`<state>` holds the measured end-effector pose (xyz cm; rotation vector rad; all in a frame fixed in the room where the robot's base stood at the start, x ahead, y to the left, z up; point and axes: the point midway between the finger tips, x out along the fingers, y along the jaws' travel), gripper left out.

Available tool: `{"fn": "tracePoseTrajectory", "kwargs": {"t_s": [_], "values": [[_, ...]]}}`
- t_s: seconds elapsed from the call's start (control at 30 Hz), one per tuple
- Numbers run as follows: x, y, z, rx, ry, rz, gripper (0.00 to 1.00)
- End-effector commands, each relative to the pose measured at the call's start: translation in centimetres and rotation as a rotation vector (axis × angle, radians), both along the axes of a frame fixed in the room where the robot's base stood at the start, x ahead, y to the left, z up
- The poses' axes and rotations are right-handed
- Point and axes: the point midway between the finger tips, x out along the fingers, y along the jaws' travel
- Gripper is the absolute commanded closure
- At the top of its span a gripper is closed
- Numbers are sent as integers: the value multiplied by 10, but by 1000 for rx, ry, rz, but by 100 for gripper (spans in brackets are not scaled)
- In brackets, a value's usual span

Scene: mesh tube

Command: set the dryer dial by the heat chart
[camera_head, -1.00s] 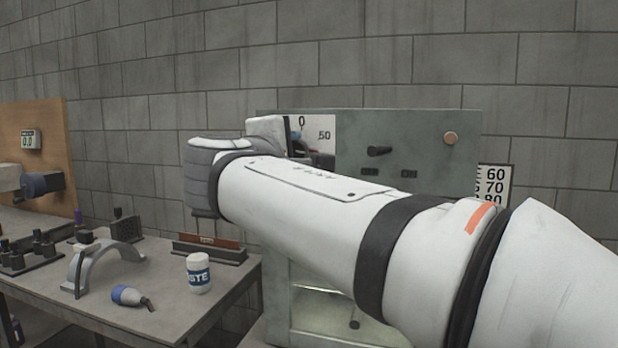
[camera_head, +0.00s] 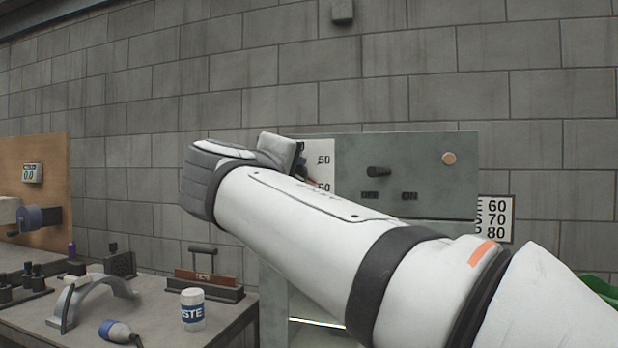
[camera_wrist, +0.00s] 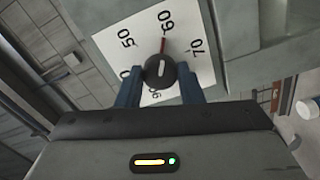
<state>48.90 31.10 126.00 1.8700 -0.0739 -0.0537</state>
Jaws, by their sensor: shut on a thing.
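The dryer dial (camera_wrist: 160,72) is a black knob with a white mark, on a white numbered plate (camera_wrist: 120,62). A thin red pointer reaches up from it and points close to 60, between 50 and 70. My gripper (camera_wrist: 160,86) is shut on the knob, with a blue finger on each side. In the head view the plate (camera_head: 319,172) is partly hidden by my arm, and the knob is hidden. The heat chart (camera_head: 495,219) hangs right of the dryer panel; its 60, 70 and 80 show, but my arm and the panel hide most of its lettering.
The grey dryer panel (camera_head: 430,190) also has a black switch (camera_head: 378,171) and a round tan button (camera_head: 449,158). A bench at left holds a paste jar (camera_head: 192,309), a grey arch (camera_head: 90,296) and a bulb-shaped tool (camera_head: 118,332). My arm crosses in front of the dryer.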

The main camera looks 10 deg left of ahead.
Motion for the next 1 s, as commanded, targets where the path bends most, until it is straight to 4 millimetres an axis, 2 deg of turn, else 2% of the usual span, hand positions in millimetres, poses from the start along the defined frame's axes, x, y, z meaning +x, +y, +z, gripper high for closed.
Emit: {"fn": "tracePoseTrajectory", "kwargs": {"t_s": [0.2,0.23,0.47,0.77,0.87,1.0], "values": [[0,0,-1,-1,3,-1,89],[0,0,-1,-1,3,-1,64],[0,0,-1,-1,1,-1,45],[-4,1,0,-1,1,1,45],[-15,2,0,-1,1,3,45],[-41,5,1,0,1,4,45]]}}
